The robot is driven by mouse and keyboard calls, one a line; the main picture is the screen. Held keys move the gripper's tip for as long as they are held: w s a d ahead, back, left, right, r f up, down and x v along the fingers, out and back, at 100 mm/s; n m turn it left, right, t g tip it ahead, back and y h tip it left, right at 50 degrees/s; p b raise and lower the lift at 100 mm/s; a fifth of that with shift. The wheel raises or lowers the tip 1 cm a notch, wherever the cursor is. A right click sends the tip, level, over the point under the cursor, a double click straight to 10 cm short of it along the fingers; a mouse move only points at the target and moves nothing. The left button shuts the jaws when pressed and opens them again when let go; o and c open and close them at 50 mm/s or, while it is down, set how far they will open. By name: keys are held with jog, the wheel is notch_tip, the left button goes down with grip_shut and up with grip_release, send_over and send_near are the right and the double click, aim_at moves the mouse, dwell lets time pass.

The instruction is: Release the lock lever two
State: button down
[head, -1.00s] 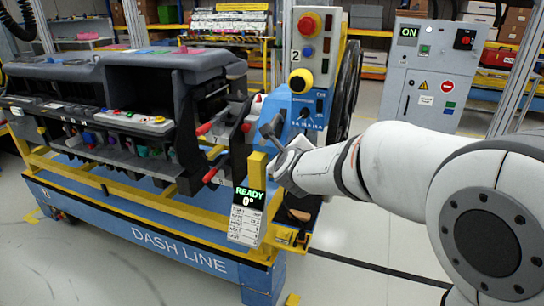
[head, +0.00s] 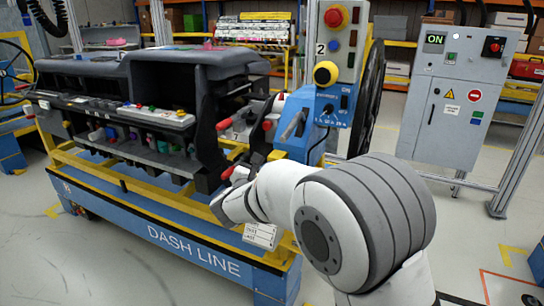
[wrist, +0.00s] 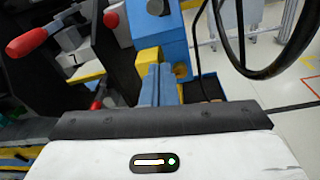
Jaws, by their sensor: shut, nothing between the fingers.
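Two red-ended lock levers show on the right end of the dashboard module in the head view: an upper one (head: 225,124) and a lower one (head: 228,173). I cannot read which is number two. In the wrist view a large red lever handle (wrist: 27,43) points left at the upper left, and another red tip (wrist: 96,103) is lower, partly hidden. My gripper (wrist: 158,70) is shut and empty, in front of a yellow block, to the right of both red ends and apart from the large handle. In the head view its white housing is low beside the module's end.
The blue control post (head: 322,105) with red and yellow buttons stands right of the module. A black wheel (head: 371,98) is behind it. The yellow and blue cart (head: 180,245) carries the module. A grey cabinet (head: 455,85) stands farther back.

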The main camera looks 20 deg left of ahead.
jog(key=w+r+p, duration=0.1)
jog(key=w+r, duration=0.2)
jog(key=w, duration=0.5)
jog(key=shift+d+p, duration=0.3)
jog(key=shift+d, duration=0.15)
jog(key=shift+w, duration=0.1)
